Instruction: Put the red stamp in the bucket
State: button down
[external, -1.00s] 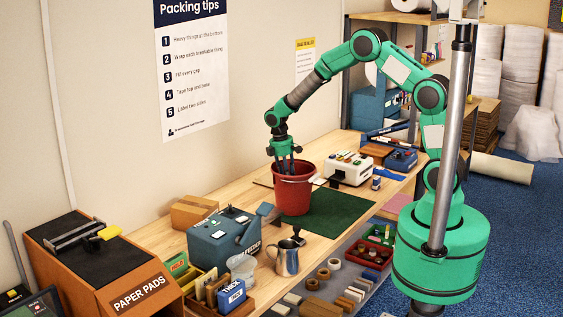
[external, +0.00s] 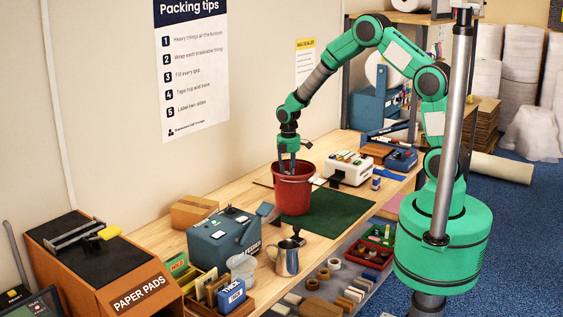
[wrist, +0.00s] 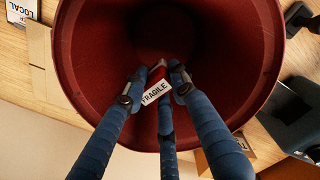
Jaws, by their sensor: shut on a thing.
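In the wrist view I look down into the bucket (wrist: 92,52), whose round rim fills most of the picture. My gripper (external: 291,168) points down at the bucket's mouth in the external view. In the wrist view its blue fingers (wrist: 160,82) are closed around the red stamp (wrist: 157,75), which carries a white "FRAGILE" label. The stamp appears within the rim's outline, above the bucket's floor. The external view hides the stamp, and its exact height is hard to tell.
The green mat (external: 345,213) has free room to the right of the bucket. A metal jug (external: 287,260) and a blue-grey machine (external: 222,238) stand in front. A white box (external: 348,166) with several small items stands behind right.

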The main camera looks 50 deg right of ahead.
jog(key=shift+f, duration=3.15)
jog(key=shift+f, duration=0.1)
jog(key=shift+f, duration=1.75)
jog(key=shift+f, duration=0.15)
jog(key=c, duration=1.4)
grip_release()
notch_tip(320, 180, up, 12)
jog(key=shift+a+r, duration=0.1)
jog(key=shift+r, duration=0.05)
